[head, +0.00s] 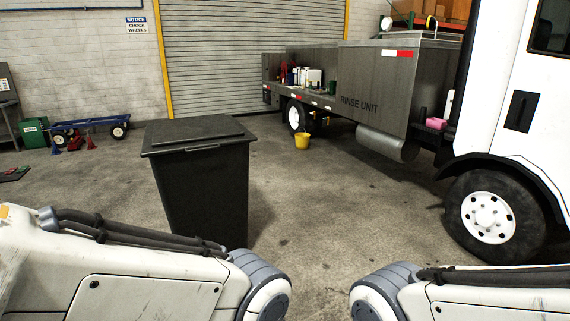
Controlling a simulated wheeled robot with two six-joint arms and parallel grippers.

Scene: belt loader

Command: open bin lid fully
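A dark grey bin (203,190) stands upright on the concrete floor, left of centre in the head view. Its flat lid (192,132) lies shut on top, with a front edge that overhangs the body. My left arm comes in from the lower left, in front of the bin's lower part, and my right arm comes in from the lower right. Both grippers are out of the frame. No contact with the bin or lid shows.
A white truck (522,130) with a grey rinse unit (375,95) stands at the right. A yellow bucket (302,141) is behind the bin, to the right. A blue cart (88,126) and green box (33,134) stand at left. Floor right of the bin is clear.

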